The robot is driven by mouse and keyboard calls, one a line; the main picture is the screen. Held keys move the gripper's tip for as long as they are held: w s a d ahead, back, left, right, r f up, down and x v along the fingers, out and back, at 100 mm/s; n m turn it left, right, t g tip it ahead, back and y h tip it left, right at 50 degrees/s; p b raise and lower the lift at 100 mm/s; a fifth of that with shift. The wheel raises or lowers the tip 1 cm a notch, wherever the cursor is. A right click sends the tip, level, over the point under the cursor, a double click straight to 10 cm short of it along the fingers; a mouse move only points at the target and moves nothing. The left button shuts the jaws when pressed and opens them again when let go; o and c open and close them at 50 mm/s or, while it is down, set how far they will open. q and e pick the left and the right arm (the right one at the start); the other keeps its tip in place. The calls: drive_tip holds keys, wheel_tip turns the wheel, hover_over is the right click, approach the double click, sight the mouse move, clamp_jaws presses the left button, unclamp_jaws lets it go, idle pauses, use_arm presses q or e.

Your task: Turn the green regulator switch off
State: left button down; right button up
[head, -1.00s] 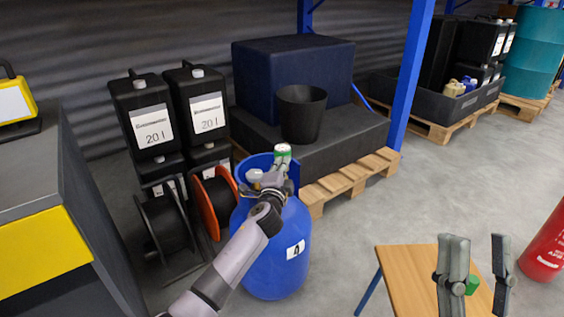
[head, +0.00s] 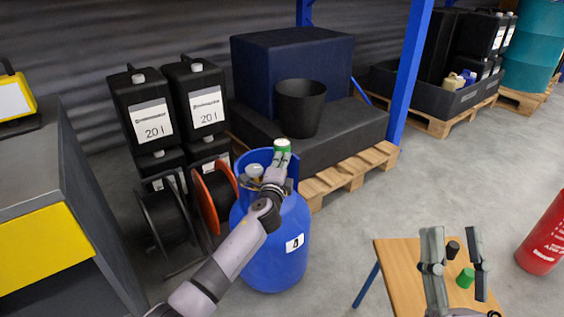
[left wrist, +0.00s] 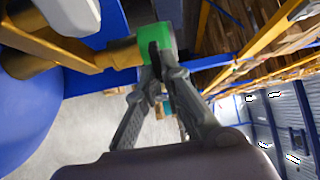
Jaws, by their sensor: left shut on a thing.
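The green regulator switch (head: 282,145) is a green knob with a pale top, above the blue gas cylinder (head: 275,250). In the left wrist view the green switch (left wrist: 157,45) sits at the end of a brass stem (left wrist: 120,54). My left gripper (head: 282,160) is shut on the switch, its fingertips (left wrist: 160,62) pressed against the green part. Which way the switch is turned cannot be told. My right gripper (head: 455,265) is open and empty above the wooden table, near a small green object (head: 465,278) and a small black object (head: 453,249).
The wooden table (head: 395,265) stands at lower right, with a red extinguisher (head: 546,240) beyond it. Cable reels (head: 215,195) and black 20 l canisters (head: 195,95) stand left of the cylinder. A pallet (head: 350,172) with a black bin (head: 301,108) is behind it.

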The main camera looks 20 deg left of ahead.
use_arm(q)
drive_tip(key=c, duration=1.7)
unclamp_jaws()
drive_tip(key=s, duration=0.8)
drive_tip(key=s+d, duration=0.1)
drive_tip(key=s, duration=0.3)
drive_tip(key=shift+d, duration=0.1)
drive_tip(key=shift+f, duration=0.1)
